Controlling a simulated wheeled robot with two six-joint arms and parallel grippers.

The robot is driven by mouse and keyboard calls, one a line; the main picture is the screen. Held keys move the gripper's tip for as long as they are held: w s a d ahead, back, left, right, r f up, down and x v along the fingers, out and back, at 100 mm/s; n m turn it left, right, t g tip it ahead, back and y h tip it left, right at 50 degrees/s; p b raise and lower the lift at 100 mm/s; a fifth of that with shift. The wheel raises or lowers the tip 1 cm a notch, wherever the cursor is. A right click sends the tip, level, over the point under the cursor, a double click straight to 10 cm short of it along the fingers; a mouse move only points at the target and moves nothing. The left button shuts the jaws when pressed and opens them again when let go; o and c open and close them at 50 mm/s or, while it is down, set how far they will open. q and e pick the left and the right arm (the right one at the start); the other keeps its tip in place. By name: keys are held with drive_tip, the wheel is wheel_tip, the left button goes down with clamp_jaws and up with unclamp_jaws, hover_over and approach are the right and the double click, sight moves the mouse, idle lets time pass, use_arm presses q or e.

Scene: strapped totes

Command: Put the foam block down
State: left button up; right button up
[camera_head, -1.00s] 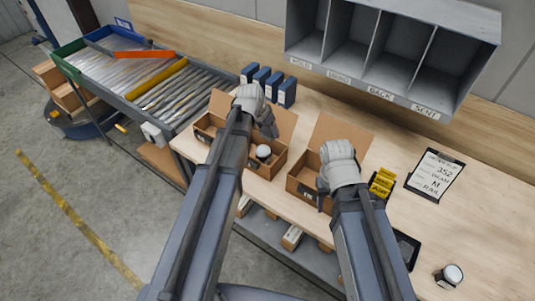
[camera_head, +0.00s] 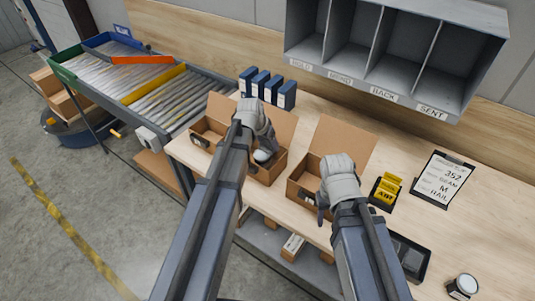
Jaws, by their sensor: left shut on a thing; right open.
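My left gripper (camera_head: 267,142) is over the left open cardboard box (camera_head: 277,168), shut on the foam block. The block is hidden behind the gripper and forearm, so I cannot tell whether it touches the box. A white-topped round thing (camera_head: 263,155) shows just under the gripper, inside this box. My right gripper (camera_head: 322,203) is open at the right open cardboard box (camera_head: 300,188), over its right side. The inside of that box is partly hidden by the gripper.
Several dark blue boxes (camera_head: 267,85) stand behind the left box. Grey pigeonholes (camera_head: 390,45) overhang the back. A yellow card holder (camera_head: 385,190), a clipboard (camera_head: 442,180), a black tray (camera_head: 409,257) and a jar (camera_head: 463,286) are on the right. A roller conveyor (camera_head: 150,90) adjoins at left.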

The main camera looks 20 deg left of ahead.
sight(267, 150)
use_arm(q)
drive_tip(key=shift+f+b, duration=1.8)
drive_tip(key=shift+b, duration=0.05)
drive_tip(key=shift+f, duration=0.1)
drive_tip(key=shift+f+b, duration=0.55)
drive_tip(key=shift+b, duration=0.05)
drive_tip(key=o, duration=1.2)
drive_tip(key=shift+o, duration=0.2)
drive_tip(key=shift+r, duration=0.2)
